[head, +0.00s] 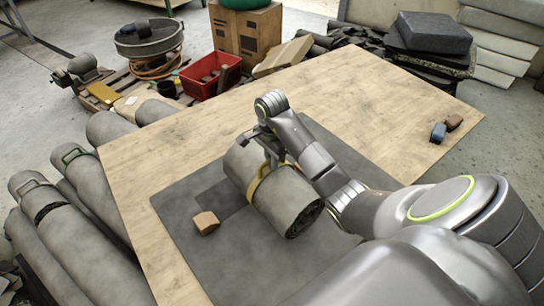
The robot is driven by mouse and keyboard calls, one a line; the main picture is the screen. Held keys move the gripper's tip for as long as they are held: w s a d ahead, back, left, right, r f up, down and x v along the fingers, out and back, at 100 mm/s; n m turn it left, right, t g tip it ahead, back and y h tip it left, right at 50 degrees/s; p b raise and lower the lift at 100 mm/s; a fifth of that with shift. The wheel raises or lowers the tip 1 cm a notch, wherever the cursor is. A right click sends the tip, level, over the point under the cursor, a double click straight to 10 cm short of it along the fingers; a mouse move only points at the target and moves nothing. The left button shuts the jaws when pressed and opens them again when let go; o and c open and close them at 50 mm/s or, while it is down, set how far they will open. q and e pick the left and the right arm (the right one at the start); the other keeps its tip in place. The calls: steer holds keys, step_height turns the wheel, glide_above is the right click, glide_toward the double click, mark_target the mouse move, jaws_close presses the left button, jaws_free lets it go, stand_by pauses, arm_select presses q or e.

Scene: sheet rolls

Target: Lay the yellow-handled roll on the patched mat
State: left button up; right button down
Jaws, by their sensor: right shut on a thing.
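The yellow-handled roll (290,200) is a grey sheet roll with a yellow strap handle (258,180) around its middle. It lies slanted over the patched mat (180,216), a dark grey sheet with a darker square patch (213,201) to the left of the roll. I cannot tell whether the roll touches the mat or hangs just above it. My right gripper (272,158) is shut on the yellow handle from above, and my arm hides part of the roll's right side. My left gripper is not in view.
The mat lies on a wooden table (380,90). A tan block (205,222) sits on the mat left of the roll. Blue (438,131) and brown (454,121) blocks lie at the right edge. Green-handled (72,155) and tan-handled (30,187) rolls lie left of the table.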

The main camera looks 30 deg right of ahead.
steer(key=shift+w+f+p, duration=0.1)
steer(key=shift+f+p, duration=0.2)
steer(key=shift+f, duration=1.5)
steer(key=shift+f+b, duration=0.3)
steer(key=c, duration=1.7)
jaws_free()
steer(key=shift+s+f, duration=0.15)
steer(key=shift+s, duration=0.05)
steer(key=shift+o, duration=1.2)
steer(key=shift+s, duration=0.1)
